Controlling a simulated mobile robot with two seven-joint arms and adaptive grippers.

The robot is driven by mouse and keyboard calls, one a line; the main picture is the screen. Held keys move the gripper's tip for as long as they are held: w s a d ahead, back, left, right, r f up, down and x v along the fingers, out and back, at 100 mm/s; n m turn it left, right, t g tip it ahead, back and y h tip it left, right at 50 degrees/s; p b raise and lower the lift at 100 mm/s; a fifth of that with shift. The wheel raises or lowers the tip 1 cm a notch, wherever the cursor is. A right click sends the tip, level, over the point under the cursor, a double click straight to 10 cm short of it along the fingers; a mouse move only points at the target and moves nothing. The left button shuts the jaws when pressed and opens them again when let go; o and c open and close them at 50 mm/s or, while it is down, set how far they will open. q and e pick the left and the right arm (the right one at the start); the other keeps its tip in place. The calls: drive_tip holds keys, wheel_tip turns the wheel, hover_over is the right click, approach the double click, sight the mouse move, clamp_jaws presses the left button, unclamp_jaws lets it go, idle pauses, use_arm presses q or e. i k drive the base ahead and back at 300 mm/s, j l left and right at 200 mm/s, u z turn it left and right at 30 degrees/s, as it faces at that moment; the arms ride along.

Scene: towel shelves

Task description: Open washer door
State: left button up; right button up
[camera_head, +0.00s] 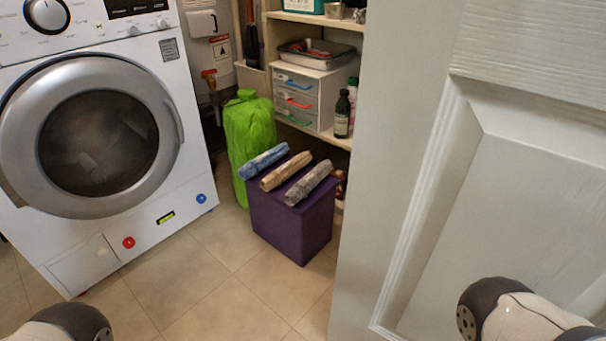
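The white washer (185,118) stands at the left of the head view, turned slightly towards the right. Its round washer door (30,150) has a wide silver-grey rim and a dark glass window, and it looks shut against the front. A handle-like strip (175,122) shows on the right side of the rim. Dim shapes show behind the glass. Parts of my arms show at the bottom left and bottom right, well apart from the washer. Neither gripper's fingers are in view.
A white panelled door (400,150) fills the right side. A purple box (290,228) with several rolled towels (285,170) stands right of the washer, beside a green bag (248,125). Shelves (315,20) with drawers and bottles stand behind. The tiled floor (200,290) in front is clear.

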sight(25, 179)
drive_tip(key=i+j+z, duration=0.1)
drive_tip(key=i+j, duration=0.15)
drive_tip(key=j, duration=0.15)
drive_tip(key=i+j, duration=0.25)
drive_tip(key=j, duration=0.15)
drive_tip(key=i+j+z, duration=0.15)
drive_tip(key=j, duration=0.25)
drive_tip(key=i+j, duration=0.1)
drive_tip(key=i, duration=0.4)
